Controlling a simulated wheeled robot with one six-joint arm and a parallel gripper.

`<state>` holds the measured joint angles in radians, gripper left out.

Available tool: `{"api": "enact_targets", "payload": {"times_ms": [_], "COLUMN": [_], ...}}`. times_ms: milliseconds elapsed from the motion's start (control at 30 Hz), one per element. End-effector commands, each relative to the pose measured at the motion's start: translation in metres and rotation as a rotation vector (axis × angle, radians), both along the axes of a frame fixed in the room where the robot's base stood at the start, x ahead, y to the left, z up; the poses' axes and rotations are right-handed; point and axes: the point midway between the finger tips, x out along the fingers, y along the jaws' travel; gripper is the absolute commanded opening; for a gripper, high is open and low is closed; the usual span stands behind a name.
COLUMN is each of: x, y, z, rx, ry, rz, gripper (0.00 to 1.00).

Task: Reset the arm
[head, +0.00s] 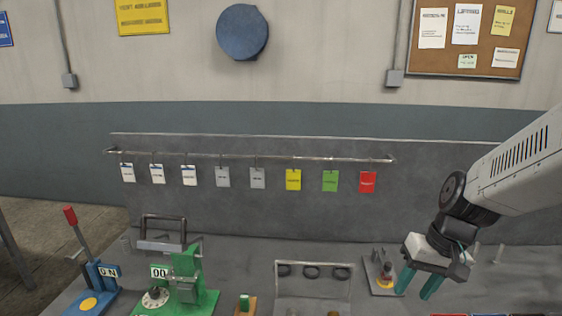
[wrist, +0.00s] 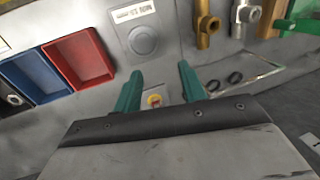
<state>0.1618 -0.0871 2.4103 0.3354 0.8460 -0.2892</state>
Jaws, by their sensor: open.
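My arm comes in from the right in the head view. My gripper (head: 418,283) has two green fingers pointing down over the right part of the grey bench (head: 235,255). The fingers are apart with nothing between them. In the wrist view my gripper (wrist: 157,85) also shows open and empty. Beyond the fingertips there is a round grey disc with a label plate (wrist: 142,40), and a small yellow and red part (wrist: 154,100) shows between the fingers.
A rail (head: 250,155) holds several coloured tags along the back panel. A blue lever device (head: 92,285), a green device with a dial (head: 184,285) and a rack with black rings (head: 313,285) stand on the bench. Blue (wrist: 34,66) and red (wrist: 102,78) trays lie left in the wrist view.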

Motion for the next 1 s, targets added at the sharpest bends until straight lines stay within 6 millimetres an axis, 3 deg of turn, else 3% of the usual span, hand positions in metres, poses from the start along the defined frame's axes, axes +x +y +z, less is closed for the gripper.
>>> {"api": "enact_targets", "payload": {"times_ms": [200, 433, 600, 1000], "x": [-0.082, -0.147, -0.163, -0.165], "y": [0.006, 0.000, 0.001, 0.005], "z": [0.051, 0.087, 0.102, 0.110], "rx": [-0.100, -0.225, -0.258, -0.256], "ry": [0.077, 0.047, -0.042, -0.085], "rz": [0.021, 0.043, 0.072, 0.083], "gripper": [0.41, 0.41, 0.41, 0.41]}}
